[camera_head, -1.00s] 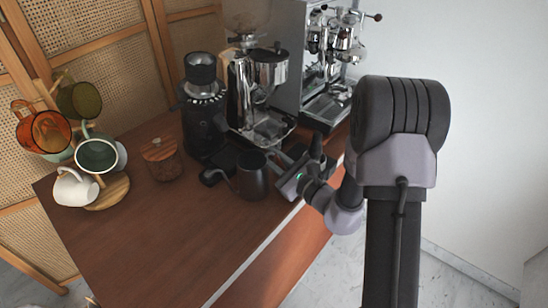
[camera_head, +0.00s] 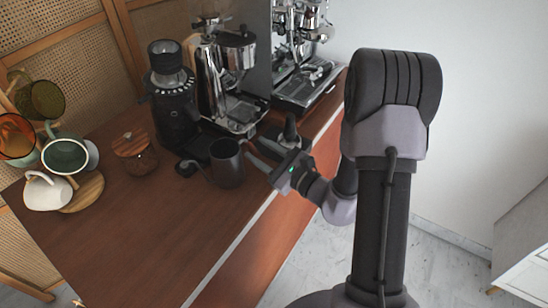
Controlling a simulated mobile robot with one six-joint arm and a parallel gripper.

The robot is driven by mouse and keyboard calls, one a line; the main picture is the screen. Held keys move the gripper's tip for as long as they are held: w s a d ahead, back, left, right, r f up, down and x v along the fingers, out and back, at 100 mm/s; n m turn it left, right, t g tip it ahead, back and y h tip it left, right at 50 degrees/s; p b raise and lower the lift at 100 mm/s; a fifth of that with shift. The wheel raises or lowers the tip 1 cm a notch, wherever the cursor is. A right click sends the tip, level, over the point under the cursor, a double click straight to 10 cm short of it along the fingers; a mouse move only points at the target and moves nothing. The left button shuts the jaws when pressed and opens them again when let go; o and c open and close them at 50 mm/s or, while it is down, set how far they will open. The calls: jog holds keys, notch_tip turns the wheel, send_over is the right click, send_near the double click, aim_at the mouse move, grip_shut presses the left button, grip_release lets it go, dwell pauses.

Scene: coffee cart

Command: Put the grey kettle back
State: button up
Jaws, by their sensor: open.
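The dark grey kettle (camera_head: 228,164) stands upright on the wooden cart top (camera_head: 150,243), near its front edge, with its thin spout pointing left. My gripper (camera_head: 262,156) is open just to the right of the kettle, its fingers toward the kettle's right side. The kettle's handle is not clearly visible, and I cannot tell whether the fingers touch it.
Behind the kettle stand a black grinder (camera_head: 173,105), a chrome grinder (camera_head: 228,80) and an espresso machine (camera_head: 305,65). A wooden-lidded jar (camera_head: 134,153) and a mug tree with a white cup (camera_head: 47,192) are left. The front left cart top is clear.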

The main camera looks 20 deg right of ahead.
jog(key=v, duration=0.6)
jog(key=s+a+r+n+g+y, duration=0.3)
jog(key=a+n, duration=0.1)
jog(key=a, duration=0.2)
jog(key=s+a+r+n+g+y, duration=0.3)
jog(key=a+r+n+g, duration=0.1)
jog(key=a, duration=0.2)
jog(key=s+a+n+g+h, duration=0.3)
jog(key=s+a+n+g, duration=0.3)
jog(key=s+n+g, duration=0.45)
jog(key=s+d+r+n+t+h, duration=0.3)
jog(key=d+r+n+t+h, duration=0.1)
jog(key=d+t+h, duration=0.3)
jog(key=shift+s+d+r+h, duration=0.35)
jog(key=shift+d+r+h, duration=0.15)
jog(key=shift+d+h, duration=0.3)
jog(key=shift+a, duration=0.1)
